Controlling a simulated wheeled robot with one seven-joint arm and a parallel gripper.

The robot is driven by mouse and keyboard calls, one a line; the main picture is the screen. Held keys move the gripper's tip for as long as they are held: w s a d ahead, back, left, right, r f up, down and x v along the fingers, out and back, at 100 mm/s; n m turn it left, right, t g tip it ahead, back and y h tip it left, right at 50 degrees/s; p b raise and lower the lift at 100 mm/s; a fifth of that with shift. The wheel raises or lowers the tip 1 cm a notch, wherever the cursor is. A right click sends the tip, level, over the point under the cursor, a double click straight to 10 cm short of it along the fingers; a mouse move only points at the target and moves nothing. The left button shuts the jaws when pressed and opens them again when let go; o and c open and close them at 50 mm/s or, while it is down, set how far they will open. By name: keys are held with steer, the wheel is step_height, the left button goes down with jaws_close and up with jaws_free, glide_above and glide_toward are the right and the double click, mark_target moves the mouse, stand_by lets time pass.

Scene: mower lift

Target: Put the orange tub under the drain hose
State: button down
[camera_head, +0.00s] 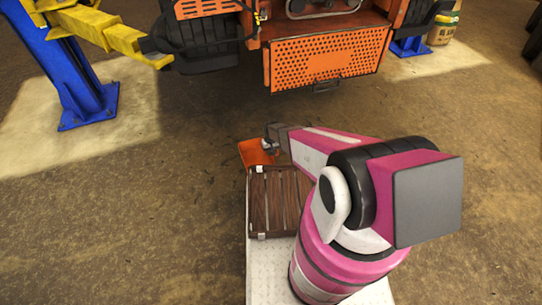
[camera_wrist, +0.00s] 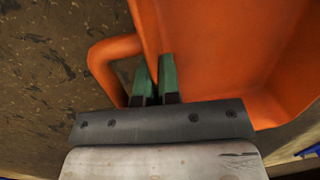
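The orange tub (camera_head: 254,153) shows in the head view just beyond the slatted rack, partly hidden by my arm. In the wrist view the tub (camera_wrist: 225,50) fills the right side, with a looped handle (camera_wrist: 100,62) on its left. My gripper (camera_wrist: 156,78) has its two green fingers close together, one on each side of the tub's wall. They look closed on that wall. In the head view my gripper (camera_head: 270,145) is at the tub's right side. I cannot tell whether the tub touches the floor. I cannot make out the drain hose.
An orange mower with a perforated panel (camera_head: 328,59) stands ahead, above bare floor. A blue lift post (camera_head: 72,75) with a yellow arm (camera_head: 105,30) is at left. A brown slatted rack (camera_head: 262,205) lies on the pale platform. The floor between tub and mower is clear.

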steer(key=shift+w+d+f, duration=0.3)
steer(key=shift+w+f, duration=0.1)
steer(key=shift+w, duration=0.15)
steer(key=shift+w+d+f, duration=0.25)
steer(key=shift+w+f, duration=0.1)
steer(key=shift+w, duration=0.2)
steer(key=shift+f, duration=1.95)
steer(key=shift+f, duration=0.15)
steer(key=c, duration=1.3)
jaws_free()
step_height(320, 180, up, 12)
steer(key=w, duration=0.1)
steer(key=s+d+r+m, duration=0.1)
steer(key=s+d+r, duration=0.3)
steer(key=r, duration=0.9)
steer(key=s+d+r+m, duration=0.1)
steer(key=s+d+r, duration=0.4)
steer(key=s+r, duration=0.5)
steer(key=s+d+r+m+t, duration=0.1)
steer(key=s+d+r, duration=0.3)
steer(key=r, duration=1.3)
steer(key=shift+s+d+h, duration=0.2)
steer(key=shift+s+h, duration=0.1)
steer(key=shift+s, duration=1.6)
